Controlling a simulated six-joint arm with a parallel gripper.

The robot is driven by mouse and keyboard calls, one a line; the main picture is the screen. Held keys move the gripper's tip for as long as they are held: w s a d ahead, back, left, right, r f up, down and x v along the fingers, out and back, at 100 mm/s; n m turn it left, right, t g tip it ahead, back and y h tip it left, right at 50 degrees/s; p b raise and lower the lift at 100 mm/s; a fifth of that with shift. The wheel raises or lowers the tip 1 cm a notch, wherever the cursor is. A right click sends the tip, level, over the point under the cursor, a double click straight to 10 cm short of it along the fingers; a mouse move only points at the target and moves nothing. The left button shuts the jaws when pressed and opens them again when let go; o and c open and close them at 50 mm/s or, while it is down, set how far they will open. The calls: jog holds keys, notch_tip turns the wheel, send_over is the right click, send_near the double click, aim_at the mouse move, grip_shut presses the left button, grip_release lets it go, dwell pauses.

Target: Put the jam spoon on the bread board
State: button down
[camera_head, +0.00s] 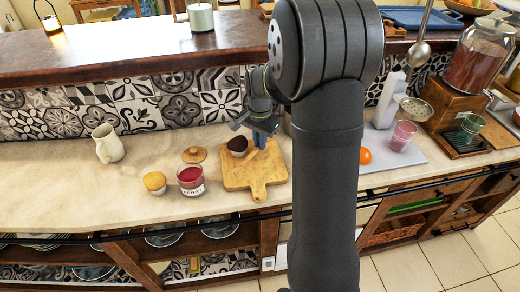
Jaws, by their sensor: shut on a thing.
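The wooden bread board (262,190) lies on the stone counter, its handle pointing toward the front edge. A dark-topped muffin in a pale cup (238,146) shows at the board's back left. My gripper (258,137) is low over the back part of the board, close to the muffin, and is shut. The jam spoon cannot be made out clearly; no spoon shows loose on the counter, and I take it to be in my jaws, largely hidden by the fingers. Whether it touches the board cannot be told.
A red jam jar (190,181), a round wooden lid (194,154), a golden muffin (154,183) and a cream jug (107,144) stand left of the board. Right of my arm are an orange (365,156) and a pink glass (402,136). A raised wooden shelf (120,58) runs behind.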

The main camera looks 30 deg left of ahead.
jog(key=shift+f, duration=1.85)
jog(key=shift+f, duration=0.1)
jog(key=c, duration=1.5)
grip_release()
notch_tip(320, 180, up, 12)
jog(key=shift+f, duration=4.05)
